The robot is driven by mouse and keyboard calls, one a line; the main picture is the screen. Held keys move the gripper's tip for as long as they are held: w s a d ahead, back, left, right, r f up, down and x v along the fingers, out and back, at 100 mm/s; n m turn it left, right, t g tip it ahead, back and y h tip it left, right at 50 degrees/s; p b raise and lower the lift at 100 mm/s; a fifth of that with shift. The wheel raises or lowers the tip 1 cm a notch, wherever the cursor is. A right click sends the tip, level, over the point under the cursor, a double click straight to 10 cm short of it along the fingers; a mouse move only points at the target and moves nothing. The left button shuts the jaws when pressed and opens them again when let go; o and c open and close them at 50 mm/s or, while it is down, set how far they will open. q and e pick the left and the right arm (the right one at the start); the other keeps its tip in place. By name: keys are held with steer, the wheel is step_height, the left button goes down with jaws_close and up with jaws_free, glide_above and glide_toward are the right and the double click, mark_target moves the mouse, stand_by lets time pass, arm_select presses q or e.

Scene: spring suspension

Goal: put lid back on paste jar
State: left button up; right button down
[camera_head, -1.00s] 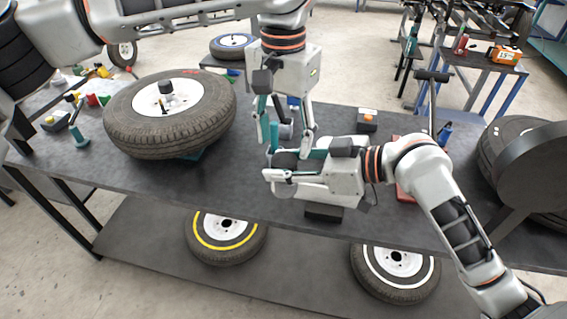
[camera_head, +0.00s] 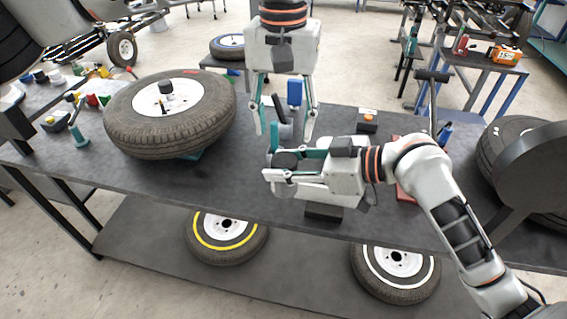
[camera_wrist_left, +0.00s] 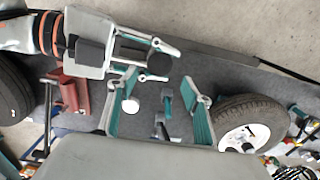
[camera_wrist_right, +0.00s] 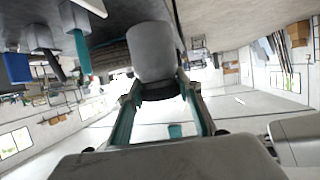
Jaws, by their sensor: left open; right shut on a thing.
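The paste jar is a grey cylinder (camera_wrist_right: 153,52) with a dark round top, seen as a dark disc (camera_head: 285,160) in the head view. It stands upright between the fingers of my right gripper (camera_head: 280,163), which is shut on it. My left gripper (camera_head: 286,125) is open and empty, pointing down behind the jar. A white disc (camera_wrist_left: 130,106), possibly the lid, shows beside one of my left fingers in the left wrist view. I cannot tell whether the disc lies on the table.
Grey holders with a dark-handled tool (camera_head: 278,107) and a blue item (camera_head: 295,92) stand behind the jar. A tyre (camera_head: 170,113) lies left on the dark table (camera_head: 235,180). A box with an orange button (camera_head: 368,120) is at right. The table between tyre and jar is clear.

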mark_target(284, 160)
arm_select(q)
steer(key=shift+f, duration=3.85)
steer(key=c, duration=1.2)
steer(key=shift+o, duration=0.2)
steer(key=shift+m, duration=1.7)
steer(key=o, duration=1.2)
steer(key=shift+r, duration=2.25)
